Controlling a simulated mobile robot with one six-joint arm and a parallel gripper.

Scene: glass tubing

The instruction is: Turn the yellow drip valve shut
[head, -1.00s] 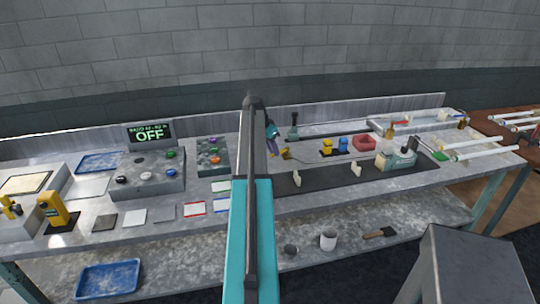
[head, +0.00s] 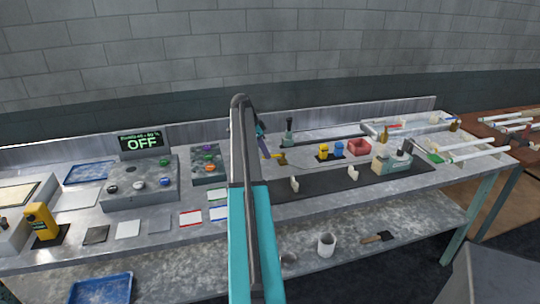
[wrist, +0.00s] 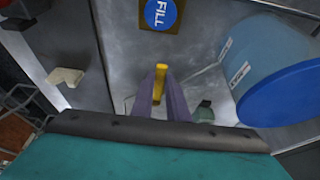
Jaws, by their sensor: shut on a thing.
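In the wrist view, my gripper (wrist: 160,86) has its two purple fingers close together on a narrow yellow handle (wrist: 161,72), which I take to be the drip valve. The handle's top stands out past the fingertips; its lower part is hidden between them. In the head view, my arm hides most of the gripper; a bit of purple finger shows just right of the arm, beside a small brass-coloured fitting (head: 282,159). How far the valve is turned cannot be told.
In the wrist view, a large blue-capped container (wrist: 262,72) stands close on the right. A round blue FILL sign (wrist: 160,13) lies beyond the fingertips. A cream support (wrist: 66,77) is at left.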

